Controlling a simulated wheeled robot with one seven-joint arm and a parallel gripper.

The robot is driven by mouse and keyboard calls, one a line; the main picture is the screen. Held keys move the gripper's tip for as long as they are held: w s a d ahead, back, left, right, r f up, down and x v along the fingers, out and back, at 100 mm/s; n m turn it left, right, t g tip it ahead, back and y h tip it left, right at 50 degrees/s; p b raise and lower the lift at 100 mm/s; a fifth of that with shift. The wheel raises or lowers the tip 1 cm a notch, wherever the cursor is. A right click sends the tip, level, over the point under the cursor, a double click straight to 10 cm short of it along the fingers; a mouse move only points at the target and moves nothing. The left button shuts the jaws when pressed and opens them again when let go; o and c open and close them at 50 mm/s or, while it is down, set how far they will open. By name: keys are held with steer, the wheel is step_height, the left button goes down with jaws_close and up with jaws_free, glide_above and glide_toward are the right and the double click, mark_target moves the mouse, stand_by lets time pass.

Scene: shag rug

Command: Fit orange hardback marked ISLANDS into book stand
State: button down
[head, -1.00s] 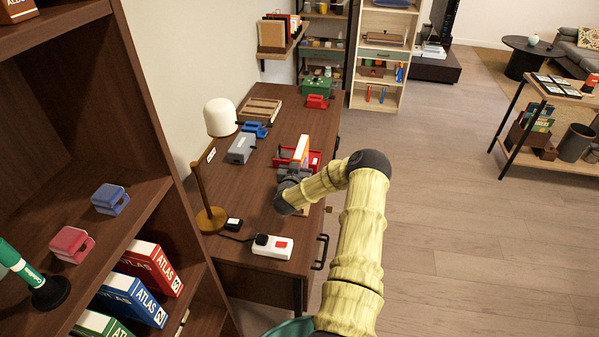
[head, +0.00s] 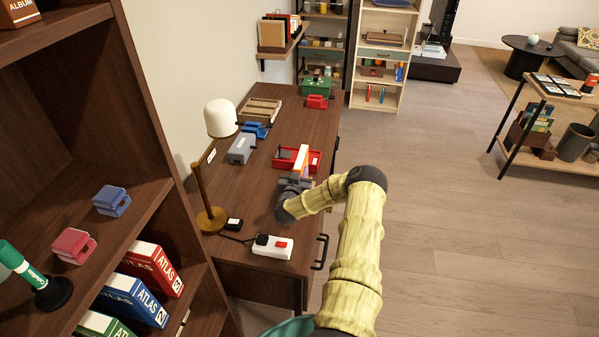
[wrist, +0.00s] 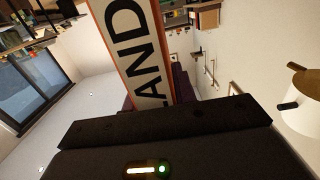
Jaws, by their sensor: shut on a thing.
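The orange hardback (head: 300,160) stands on edge in my gripper (head: 297,178), its spine seen from above and behind in the head view. In the wrist view the book (wrist: 137,50) shows a white panel with black letters "LAND" and orange edges. My gripper is shut on its near end. A red holder (head: 313,160), seemingly the book stand, sits on the desk around and beyond the book. The book covers the holder's middle, so I cannot tell whether the book is inside it or above it. The book's lower edge is hidden.
The brown desk (head: 262,190) also bears a lamp (head: 221,118), a grey block-like item (head: 241,148), a blue item (head: 256,130) and a white power strip (head: 272,247). A dark shelf with ATLAS books (head: 153,267) stands at the left.

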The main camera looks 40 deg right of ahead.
steer(key=c, duration=1.1)
jaws_free()
steer(key=b+v, duration=0.2)
steer(key=v, duration=1)
steer(key=shift+s+b, duration=0.1)
steer(key=shift+b, duration=0.2)
